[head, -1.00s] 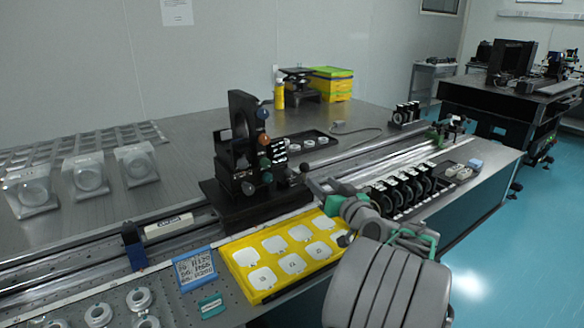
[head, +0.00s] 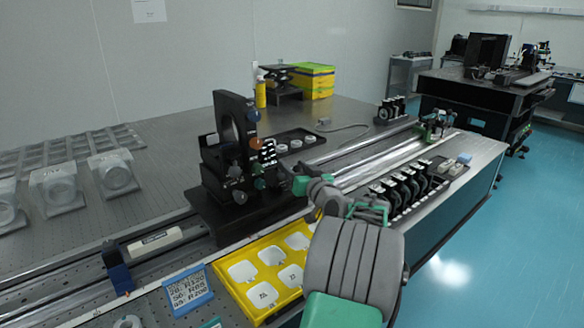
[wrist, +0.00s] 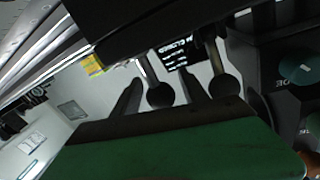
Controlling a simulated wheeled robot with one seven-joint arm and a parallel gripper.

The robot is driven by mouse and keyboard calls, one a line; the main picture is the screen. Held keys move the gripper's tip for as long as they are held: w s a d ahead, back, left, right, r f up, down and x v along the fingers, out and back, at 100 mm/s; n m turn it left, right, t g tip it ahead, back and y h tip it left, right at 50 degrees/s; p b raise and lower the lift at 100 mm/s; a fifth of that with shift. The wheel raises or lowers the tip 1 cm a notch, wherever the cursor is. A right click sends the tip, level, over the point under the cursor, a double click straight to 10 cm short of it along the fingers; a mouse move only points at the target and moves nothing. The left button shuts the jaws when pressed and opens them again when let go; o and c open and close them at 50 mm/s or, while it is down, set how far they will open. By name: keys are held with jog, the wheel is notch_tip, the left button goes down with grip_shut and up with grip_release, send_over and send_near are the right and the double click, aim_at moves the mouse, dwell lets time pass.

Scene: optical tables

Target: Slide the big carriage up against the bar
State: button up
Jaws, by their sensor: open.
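The big carriage (head: 215,212) is a black base on the rail, carrying a tall black mount with coloured knobs. The bar (head: 155,240), pale with a dark label, lies along the rail to its left, against a blue stop (head: 117,270). A short gap seems to lie between bar and carriage. My gripper (head: 297,184) is at the carriage's right side, open. In the wrist view, its two dark fingers (wrist: 160,92) stand apart with a black ball knob (wrist: 160,96) showing between them; contact cannot be told. A second ball knob (wrist: 223,88) is right of the fingers.
A yellow tray (head: 225,287) with white pieces lies in front of the rail. A row of black mounts (head: 408,185) stands right of my arm. A dark tray (head: 300,137) lies behind the carriage.

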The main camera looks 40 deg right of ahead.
jog(key=shift+w, duration=0.2)
grip_shut()
dwell(0.4)
dwell(0.9)
